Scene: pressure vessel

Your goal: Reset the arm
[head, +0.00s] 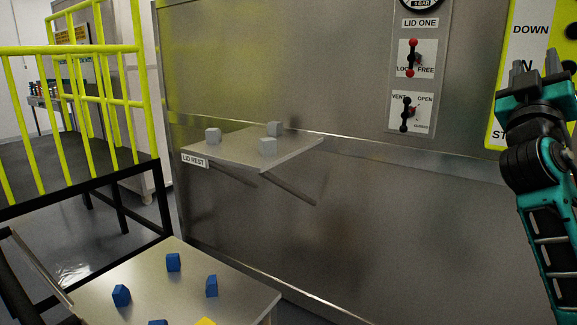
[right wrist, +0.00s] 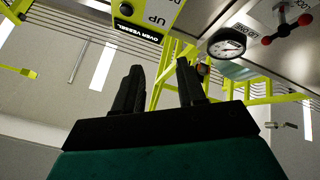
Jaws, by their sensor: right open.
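My right arm rises along the right edge of the head view, teal and black, with its right gripper (head: 536,66) pointing up. The gripper is in front of the yellow-edged control panel (head: 527,14) marked DOWN. In the right wrist view the two black fingers of the right gripper (right wrist: 160,78) stand apart with nothing between them. Beyond them are an UP and OVER VESSEL panel (right wrist: 148,18) and a round gauge (right wrist: 226,43). My left gripper is not in view.
A LID REST shelf (head: 222,152) with three grey blocks juts from the steel wall. LID ONE switches (head: 412,58) are left of my right gripper. A low table (head: 243,292) holds several blue blocks and something yellow. Yellow railings (head: 95,50) stand at left.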

